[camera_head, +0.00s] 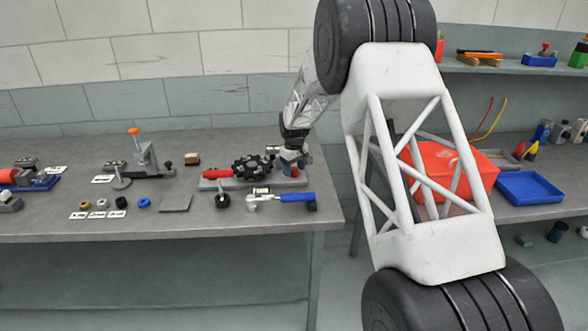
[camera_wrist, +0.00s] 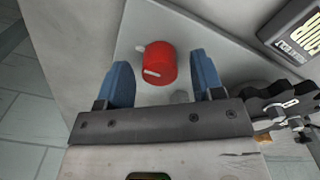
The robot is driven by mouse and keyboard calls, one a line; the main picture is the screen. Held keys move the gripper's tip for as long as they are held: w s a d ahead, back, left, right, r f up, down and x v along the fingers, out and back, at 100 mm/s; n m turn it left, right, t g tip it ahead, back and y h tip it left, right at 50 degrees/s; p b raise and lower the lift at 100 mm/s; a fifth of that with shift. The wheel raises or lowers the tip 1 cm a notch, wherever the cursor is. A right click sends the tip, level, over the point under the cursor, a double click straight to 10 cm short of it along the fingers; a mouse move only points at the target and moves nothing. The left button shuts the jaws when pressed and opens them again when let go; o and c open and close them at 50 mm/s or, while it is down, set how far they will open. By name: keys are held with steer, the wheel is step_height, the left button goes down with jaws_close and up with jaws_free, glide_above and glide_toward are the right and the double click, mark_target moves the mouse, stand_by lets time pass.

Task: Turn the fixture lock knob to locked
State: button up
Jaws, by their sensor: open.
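The fixture lock knob is a red round knob (camera_wrist: 156,63) with a white pointer mark, on a pale grey plate (camera_wrist: 200,32) in the wrist view. The mark points toward the left of that picture. My gripper (camera_wrist: 160,72) is open, its blue fingertips on either side of the knob with gaps visible. I cannot tell how deep the fingers reach beside it. In the head view my gripper (camera_head: 291,157) is over the right end of the fixture plate (camera_head: 213,185), and it largely hides the knob there.
A black toothed wheel (camera_head: 252,166) is on the fixture, left of my gripper; it shows at right in the wrist view (camera_wrist: 272,98). A blue-handled tool (camera_head: 296,197) lies in front. A toggle clamp (camera_head: 148,160) and small parts stand further left. The bench's right edge is close.

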mark_target(294, 169)
steer(key=shift+r, duration=3.85)
steer(key=shift+r, duration=0.1)
steer(key=shift+s+r, duration=0.2)
steer(key=s+d+r+m, duration=0.1)
steer(key=s+d+r, duration=0.1)
steer(key=s+r, duration=0.6)
steer(key=s+d+r+m+t, duration=0.1)
steer(key=s+d+r, duration=0.15)
steer(key=s, duration=0.85)
steer(key=s+d+r+m, duration=0.2)
steer(key=s+r, duration=0.4)
steer(key=s, duration=0.4)
steer(key=s+d+f+m, duration=0.1)
steer(key=s, duration=1.5)
steer(key=s+d+f+m+t, duration=0.1)
steer(key=s+d+m, duration=0.1)
steer(key=s, duration=1.4)
steer(key=shift+d+f+t, duration=0.2)
steer(key=shift+t, duration=0.1)
